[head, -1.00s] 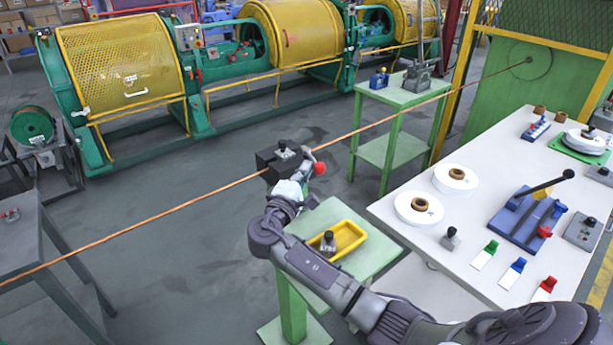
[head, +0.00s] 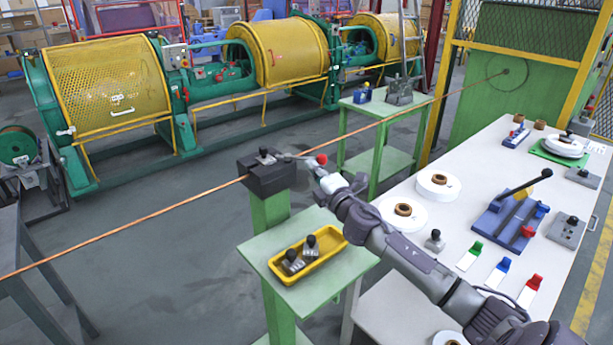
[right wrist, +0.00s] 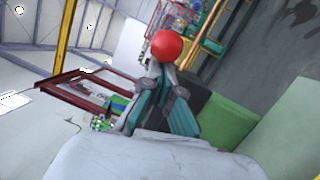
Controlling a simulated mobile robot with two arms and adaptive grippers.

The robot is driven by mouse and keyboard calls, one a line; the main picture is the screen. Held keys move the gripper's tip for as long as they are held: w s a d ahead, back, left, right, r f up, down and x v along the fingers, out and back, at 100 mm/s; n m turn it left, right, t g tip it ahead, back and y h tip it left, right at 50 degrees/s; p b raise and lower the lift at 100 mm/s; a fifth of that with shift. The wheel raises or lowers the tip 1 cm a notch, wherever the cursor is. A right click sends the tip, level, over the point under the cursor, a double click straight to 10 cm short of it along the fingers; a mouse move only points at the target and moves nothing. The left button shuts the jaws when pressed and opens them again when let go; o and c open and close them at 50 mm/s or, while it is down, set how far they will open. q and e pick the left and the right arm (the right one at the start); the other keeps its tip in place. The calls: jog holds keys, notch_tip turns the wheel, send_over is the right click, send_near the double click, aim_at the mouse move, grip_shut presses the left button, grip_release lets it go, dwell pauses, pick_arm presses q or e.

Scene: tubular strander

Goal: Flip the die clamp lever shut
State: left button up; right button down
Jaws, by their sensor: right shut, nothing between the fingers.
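The die clamp is a dark block (head: 266,176) on a green post, with the copper-coloured wire running through it. Its lever ends in a red ball (head: 322,159) and sticks out to the right of the block in the head view. My right gripper (head: 315,168) is shut and empty, close beside the ball. In the right wrist view the red ball (right wrist: 167,46) shows just beyond the tips of the closed fingers (right wrist: 168,76). I cannot tell whether they touch. The lever's bar is mostly hidden in the wrist view. My left gripper is not in view.
A green stand (head: 316,290) holds a yellow tray (head: 276,270) with dark-knobbed metal pieces. A white table (head: 460,225) with spools, a blue lever tool and coloured tags stands on the right. The wire (head: 130,229) crosses the space. Open floor lies left of the post.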

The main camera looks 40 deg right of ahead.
jog(key=shift+w+d+n+y+b, duration=0.15)
jog(key=shift+w+d+y+b, duration=0.1)
jog(key=shift+d, duration=0.25)
jog(key=shift+w+d+n+y+b, duration=0.15)
jog(key=shift+w+d+y, duration=0.1)
jog(key=shift+d, duration=0.3)
jog(key=shift+d+r, duration=0.1)
